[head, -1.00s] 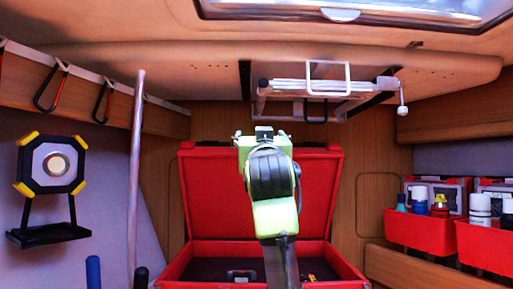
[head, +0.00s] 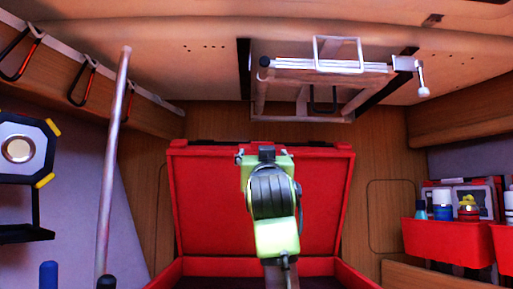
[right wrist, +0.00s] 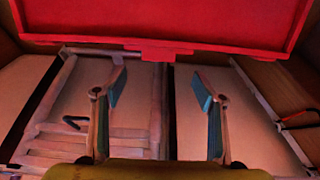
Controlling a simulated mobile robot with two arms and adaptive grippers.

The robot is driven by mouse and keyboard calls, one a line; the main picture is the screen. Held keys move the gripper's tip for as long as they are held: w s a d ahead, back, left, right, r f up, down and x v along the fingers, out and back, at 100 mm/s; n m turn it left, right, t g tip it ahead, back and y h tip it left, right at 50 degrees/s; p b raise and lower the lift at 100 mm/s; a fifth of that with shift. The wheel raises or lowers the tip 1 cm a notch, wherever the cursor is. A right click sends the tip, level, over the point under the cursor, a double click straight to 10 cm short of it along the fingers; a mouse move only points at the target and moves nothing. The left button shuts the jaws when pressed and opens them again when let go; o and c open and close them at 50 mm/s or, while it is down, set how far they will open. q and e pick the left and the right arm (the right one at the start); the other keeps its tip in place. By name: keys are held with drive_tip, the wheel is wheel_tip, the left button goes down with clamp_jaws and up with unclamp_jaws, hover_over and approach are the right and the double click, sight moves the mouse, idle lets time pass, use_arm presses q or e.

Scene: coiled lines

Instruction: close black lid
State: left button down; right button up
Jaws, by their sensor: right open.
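A case (head: 318,267) stands open at the back, its lid (head: 325,195) raised upright. The lid's inner face is red, with a black strip (head: 215,145) along its top edge; I cannot see its outer face. My right gripper (head: 266,153) is in front of the lid, near its top edge, and hides part of it. In the right wrist view the gripper (right wrist: 160,88) is open, with nothing between its fingers. The red lid edge (right wrist: 160,30) with a small tab (right wrist: 165,52) lies beyond the fingertips. My left gripper is not in view.
A folded ladder-like rack (head: 325,75) hangs under the ceiling above the lid. A metal pole (head: 112,165) and a lamp (head: 20,150) are at the left. Red bins (head: 440,241) with bottles are at the right.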

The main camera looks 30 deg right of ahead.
sight(261, 143)
drive_tip(key=p+x, duration=0.2)
drive_tip(key=x, duration=0.2)
drive_tip(key=p+x, duration=0.2)
drive_tip(key=x, duration=0.1)
drive_tip(key=p+x, duration=0.3)
drive_tip(key=x, duration=0.1)
drive_tip(key=shift+w+r, duration=0.1)
drive_tip(key=shift+r, duration=0.4)
